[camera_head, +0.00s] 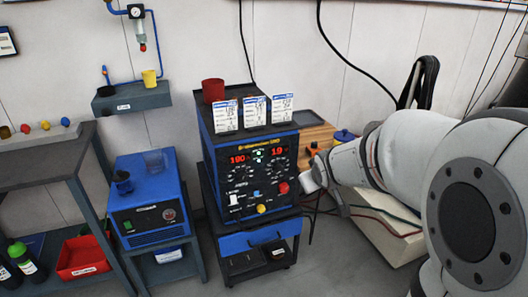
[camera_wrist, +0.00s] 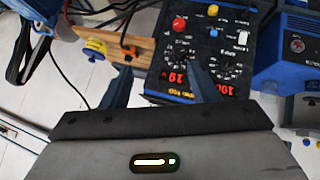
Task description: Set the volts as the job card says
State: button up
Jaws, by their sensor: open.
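The welding machine (camera_head: 205,150) is a black and blue box with a front panel. Red digits show on its left display (camera_head: 240,160), seemingly 180, and on its right display (camera_head: 280,152), seemingly 19. Scaled dials sit below the displays. Three white cards (camera_head: 255,111) stand on its top edge; their small print is too blurred to read surely. My gripper (camera_wrist: 161,68) is open and empty, its fingers apart in front of the panel's right display side. The panel appears upside down in the wrist view, with the right display (camera_wrist: 177,80) between the fingers and a red knob (camera_wrist: 179,24) beyond.
A red cup (camera_head: 213,90) stands on the machine. A wooden board with an orange clamp (camera_wrist: 128,50) lies beside it. A blue unit (camera_head: 148,205) stands left, under a wall shelf (camera_head: 132,99) with a yellow cup. A yellow knob (camera_head: 262,208) sits low on the panel.

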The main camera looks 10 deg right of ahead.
jog(key=w+f+n+t+y+b, duration=0.2)
jog(key=w+f+n+t+b, duration=0.3)
jog(key=w+f, duration=0.6)
jog(key=n+t+y+b, duration=0.3)
jog(key=n+y+b, duration=0.2)
jog(key=y+b, duration=0.15)
send_near(281, 171)
jog(key=w, duration=0.1)
jog(key=b+x, duration=0.1)
jog(key=x, duration=0.6)
jog(key=shift+w+a, duration=0.3)
jog(key=c, duration=1)
